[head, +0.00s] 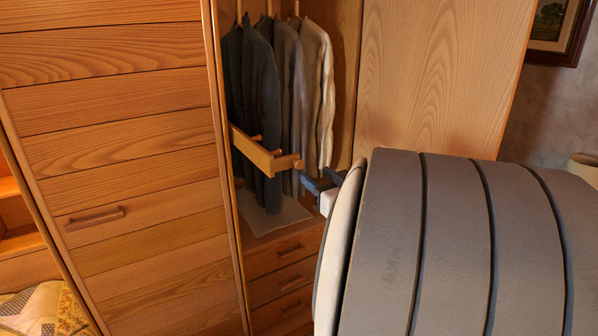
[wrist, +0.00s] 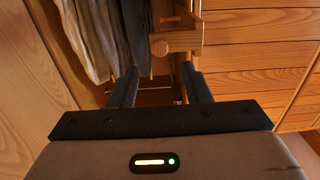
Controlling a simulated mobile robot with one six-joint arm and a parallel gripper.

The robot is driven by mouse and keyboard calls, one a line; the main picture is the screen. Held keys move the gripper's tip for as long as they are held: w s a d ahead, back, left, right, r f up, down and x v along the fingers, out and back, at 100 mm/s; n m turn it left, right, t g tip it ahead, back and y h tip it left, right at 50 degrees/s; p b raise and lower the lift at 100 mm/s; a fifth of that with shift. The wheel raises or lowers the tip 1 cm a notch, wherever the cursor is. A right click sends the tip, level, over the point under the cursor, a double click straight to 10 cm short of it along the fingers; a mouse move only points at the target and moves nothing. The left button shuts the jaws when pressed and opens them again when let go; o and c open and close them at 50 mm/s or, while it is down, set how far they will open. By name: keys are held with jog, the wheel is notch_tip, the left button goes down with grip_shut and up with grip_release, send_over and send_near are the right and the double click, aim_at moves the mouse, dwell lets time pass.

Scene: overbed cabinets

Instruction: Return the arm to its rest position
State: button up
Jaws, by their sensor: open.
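My gripper (head: 318,183) is open, with its dark fingers partly hidden behind my large grey arm link in the head view. In the wrist view both fingers of my gripper (wrist: 160,80) are spread apart with nothing held between them. A wooden rail with pegs (head: 255,153) sticks out of the open wardrobe section just left of my fingertips. The rail also shows just beyond the fingertips in the wrist view (wrist: 180,38). I cannot tell whether the fingers touch it.
Several jackets (head: 285,80) hang in the open wardrobe section, close to my gripper. Drawers (head: 287,252) lie below. A plank door with a handle (head: 95,218) is at left, and a wooden panel (head: 440,75) stands at right. Patterned bedding (head: 35,308) shows at lower left.

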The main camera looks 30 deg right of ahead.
jog(key=shift+s, duration=0.75)
jog(key=s+a+f+g, duration=0.7)
jog(key=a, duration=0.3)
jog(key=s+a+f+g, duration=0.7)
jog(key=a+g, duration=0.1)
jog(key=a, duration=0.2)
jog(key=shift+s+f+h+p, duration=0.15)
jog(key=shift+s+h+p, duration=0.1)
jog(key=shift+h+p, duration=0.05)
